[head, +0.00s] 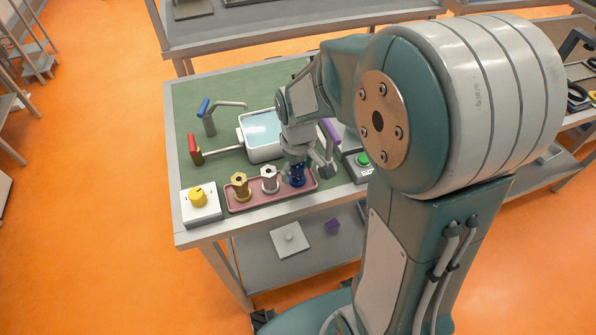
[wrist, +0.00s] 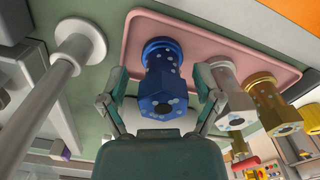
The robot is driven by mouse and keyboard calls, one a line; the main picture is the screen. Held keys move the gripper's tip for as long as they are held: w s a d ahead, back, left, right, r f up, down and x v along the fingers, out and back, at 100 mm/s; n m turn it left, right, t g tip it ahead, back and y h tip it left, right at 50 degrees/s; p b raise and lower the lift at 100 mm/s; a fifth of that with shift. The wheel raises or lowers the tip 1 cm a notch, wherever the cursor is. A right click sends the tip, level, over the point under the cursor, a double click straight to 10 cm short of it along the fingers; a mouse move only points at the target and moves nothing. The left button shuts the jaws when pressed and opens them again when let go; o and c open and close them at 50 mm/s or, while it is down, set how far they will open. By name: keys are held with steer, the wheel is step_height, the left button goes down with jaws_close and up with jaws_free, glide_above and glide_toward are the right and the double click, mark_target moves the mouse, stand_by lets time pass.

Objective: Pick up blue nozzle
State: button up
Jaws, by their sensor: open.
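The blue nozzle (head: 297,176) stands at the right end of a pink tray (head: 244,203) on the bench. In the wrist view the blue nozzle (wrist: 163,82) is upright with its flanged end on the tray, between the two fingers. My gripper (wrist: 160,97) is open, one finger on each side of the nozzle. A gap shows on the left; the right finger is close, and I cannot tell if it touches. In the head view my gripper (head: 305,168) partly hides the nozzle.
A silver nozzle (head: 269,180) and a brass nozzle (head: 240,187) stand left of the blue one on the tray. A yellow knob box (head: 199,204) is at the left. A sink basin (head: 262,135) and taps are behind. A green button box (head: 361,164) is at the right.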

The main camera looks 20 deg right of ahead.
steer(key=shift+a, duration=0.15)
jaws_close()
